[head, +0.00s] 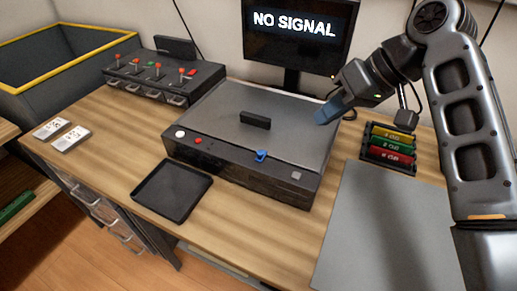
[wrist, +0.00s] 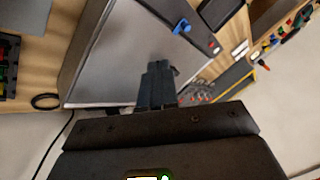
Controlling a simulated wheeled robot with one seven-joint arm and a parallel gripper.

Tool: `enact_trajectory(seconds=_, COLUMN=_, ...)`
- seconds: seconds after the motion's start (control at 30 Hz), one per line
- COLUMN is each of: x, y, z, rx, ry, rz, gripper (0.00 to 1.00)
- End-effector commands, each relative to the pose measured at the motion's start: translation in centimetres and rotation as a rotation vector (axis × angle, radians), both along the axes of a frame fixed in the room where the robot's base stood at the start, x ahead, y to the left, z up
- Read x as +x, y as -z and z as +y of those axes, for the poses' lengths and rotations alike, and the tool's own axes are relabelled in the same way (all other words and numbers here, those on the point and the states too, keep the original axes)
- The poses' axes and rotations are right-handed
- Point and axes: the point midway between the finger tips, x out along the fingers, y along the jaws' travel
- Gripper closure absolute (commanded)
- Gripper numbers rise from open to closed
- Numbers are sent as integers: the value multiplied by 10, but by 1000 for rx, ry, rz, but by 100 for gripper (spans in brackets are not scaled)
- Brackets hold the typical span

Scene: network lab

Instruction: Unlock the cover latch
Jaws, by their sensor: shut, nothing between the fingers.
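A wide dark box with a closed grey cover (head: 225,105) stands in the middle of the bench. A small blue latch (head: 261,155) sits at the front edge of the cover; it also shows in the wrist view (wrist: 181,27). A black handle (head: 255,120) is on top of the cover. My gripper (head: 322,117) is shut and empty, with blue fingertips over the back right part of the cover, away from the latch. In the wrist view its fingers (wrist: 157,68) are together above the grey cover. I cannot tell whether they touch it.
A black tray (head: 173,190) lies in front of the box. A switch panel (head: 163,78) is at the back left. A rack of coloured modules (head: 388,144) and a grey mat (head: 385,225) are on the right. A monitor (head: 297,35) stands behind.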

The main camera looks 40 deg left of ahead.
Motion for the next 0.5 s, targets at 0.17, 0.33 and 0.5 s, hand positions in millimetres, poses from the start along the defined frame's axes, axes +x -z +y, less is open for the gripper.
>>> enact_trajectory(seconds=0.17, x=0, y=0, z=0, rx=-2, ry=-2, rz=0, gripper=100)
enact_trajectory(seconds=0.33, x=0, y=0, z=0, rx=-2, ry=-2, rz=0, gripper=100)
enact_trajectory(seconds=0.5, x=-1, y=5, z=3, rx=-3, ry=-3, rz=2, gripper=100)
